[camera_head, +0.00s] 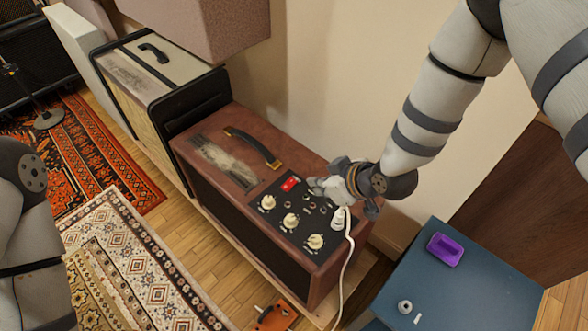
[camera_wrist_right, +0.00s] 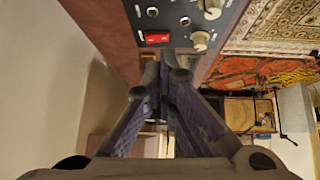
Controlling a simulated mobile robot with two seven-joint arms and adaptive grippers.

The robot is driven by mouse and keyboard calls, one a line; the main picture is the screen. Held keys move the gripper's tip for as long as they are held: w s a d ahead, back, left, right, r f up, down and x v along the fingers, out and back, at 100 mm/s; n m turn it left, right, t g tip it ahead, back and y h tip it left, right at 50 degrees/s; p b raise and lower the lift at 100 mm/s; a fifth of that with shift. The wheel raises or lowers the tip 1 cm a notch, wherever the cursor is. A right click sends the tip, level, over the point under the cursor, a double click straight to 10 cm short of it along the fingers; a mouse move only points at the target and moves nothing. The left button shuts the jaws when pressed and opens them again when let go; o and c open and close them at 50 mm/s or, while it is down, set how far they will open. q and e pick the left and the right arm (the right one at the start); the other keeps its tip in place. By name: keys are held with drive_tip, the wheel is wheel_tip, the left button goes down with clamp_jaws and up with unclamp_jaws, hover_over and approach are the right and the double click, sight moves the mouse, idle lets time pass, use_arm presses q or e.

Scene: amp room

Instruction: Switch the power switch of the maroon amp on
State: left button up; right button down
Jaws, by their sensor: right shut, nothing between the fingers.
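The maroon amp (camera_head: 225,190) stands by the wall with a black control panel (camera_head: 280,222) on its top. The red power switch (camera_head: 291,184) sits at the panel's edge near the wall. It also shows in the right wrist view (camera_wrist_right: 157,38). My right gripper (camera_head: 318,186) is shut and empty, just to the right of the switch and close above the panel. In the right wrist view its fingertips (camera_wrist_right: 165,62) sit just below the switch in the picture; I cannot tell whether they touch the amp. My left arm shows at the left edge, but its gripper is out of view.
Cream knobs (camera_head: 291,220) and a white plug with a cable (camera_head: 339,218) are on the panel near my right gripper. A cream amp (camera_head: 150,75) stands behind. A blue cabinet (camera_head: 455,285) with a purple tray (camera_head: 445,250) is at the right. The wall is close.

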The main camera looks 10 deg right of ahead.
sight(295, 181)
use_arm(q)
drive_tip(key=shift+s+d+f, duration=0.15)
drive_tip(key=shift+s+d, duration=0.1)
drive_tip(key=shift+d, duration=0.05)
use_arm(e)
drive_tip(key=shift+n+t, duration=0.5)
drive_tip(key=shift+t, duration=0.1)
drive_tip(key=w+r, duration=0.2)
drive_tip(key=w, duration=0.2)
drive_tip(key=shift+w+a+r, duration=0.1)
drive_tip(key=shift+a+r, duration=0.1)
drive_tip(key=shift+r, duration=0.2)
